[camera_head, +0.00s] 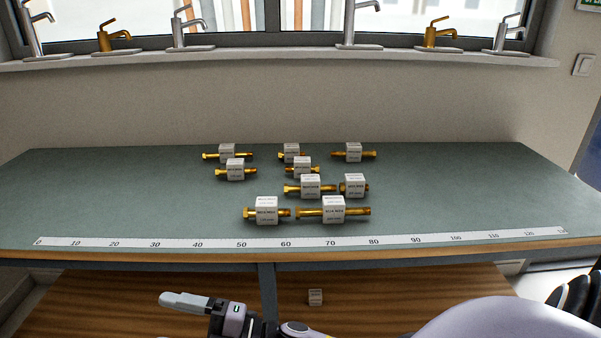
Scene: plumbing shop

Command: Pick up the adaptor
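Several brass fittings, each with a white labelled block around its middle, lie on the green bench top. I cannot read the labels well enough to tell which is the adaptor. The nearest are a short fitting (283,213) and a longer fitting (359,212) to its right. Others lie behind them, such as one fitting (294,189) and a back-left fitting (243,156). My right gripper (170,299) is at the bottom of the view, pointing left, in front of the bench and apart from every fitting. Its fingers overlap, so their opening is unclear. My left gripper is out of view.
A white ruler strip (200,244) runs along the front of the bench top (110,190). Taps stand on the window sill (275,54). Both sides of the bench top are clear.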

